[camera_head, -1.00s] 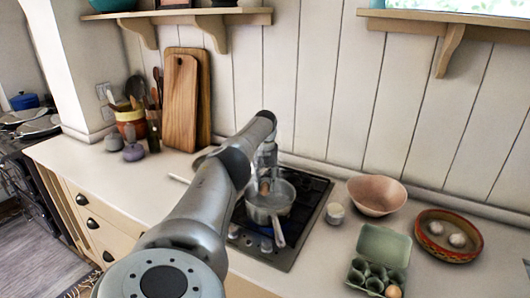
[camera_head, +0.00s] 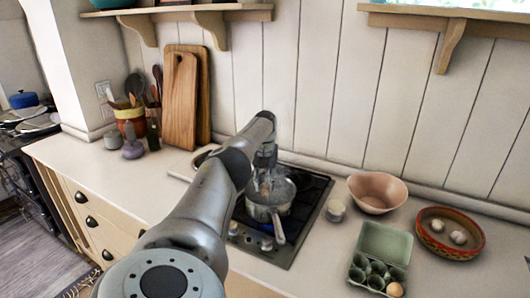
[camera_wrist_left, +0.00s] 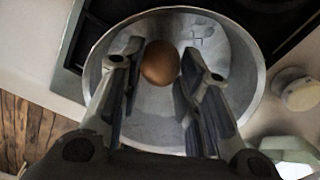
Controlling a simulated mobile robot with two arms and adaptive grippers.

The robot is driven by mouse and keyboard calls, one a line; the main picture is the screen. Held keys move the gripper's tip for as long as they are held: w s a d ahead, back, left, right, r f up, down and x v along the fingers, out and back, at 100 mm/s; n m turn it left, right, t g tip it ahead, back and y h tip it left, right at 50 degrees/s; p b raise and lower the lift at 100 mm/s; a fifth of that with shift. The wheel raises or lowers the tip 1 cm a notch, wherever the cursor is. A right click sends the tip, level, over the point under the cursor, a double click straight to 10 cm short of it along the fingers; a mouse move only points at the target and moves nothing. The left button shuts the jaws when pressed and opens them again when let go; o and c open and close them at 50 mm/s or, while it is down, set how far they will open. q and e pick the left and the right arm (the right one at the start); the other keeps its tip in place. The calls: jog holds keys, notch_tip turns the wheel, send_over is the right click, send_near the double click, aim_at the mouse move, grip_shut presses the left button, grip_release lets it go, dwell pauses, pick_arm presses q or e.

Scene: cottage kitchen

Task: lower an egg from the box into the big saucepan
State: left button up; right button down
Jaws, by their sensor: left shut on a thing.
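The big saucepan (camera_head: 278,213) is a grey metal pan on the hob, its handle toward the front. My left gripper (camera_head: 264,188) points down into its mouth. In the left wrist view, the gripper (camera_wrist_left: 162,62) is shut on a brown egg (camera_wrist_left: 160,64), held between the fingertips within the outline of the saucepan (camera_wrist_left: 240,75). I cannot tell whether the egg touches the pan's bottom. The open green egg box (camera_head: 384,241) stands on the counter to the right, with one brown egg (camera_head: 394,289) in its front right cup. My right gripper is not in view.
Cutting boards (camera_head: 180,100) lean on the wall. The counter left of the hob is mostly clear.

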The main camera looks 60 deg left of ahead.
aim_at(265, 189)
pick_arm(q)
jog(key=shift+f+b, duration=1.35)
jog(key=shift+f, duration=0.2)
dwell(0.5)
jog(key=o, duration=0.8)
jog(key=shift+c, duration=0.2)
jog(key=shift+r, duration=0.2)
notch_tip(265, 189, up, 12)
jog(key=shift+w+d+f, duration=0.1)
jog(key=shift+f, duration=0.05)
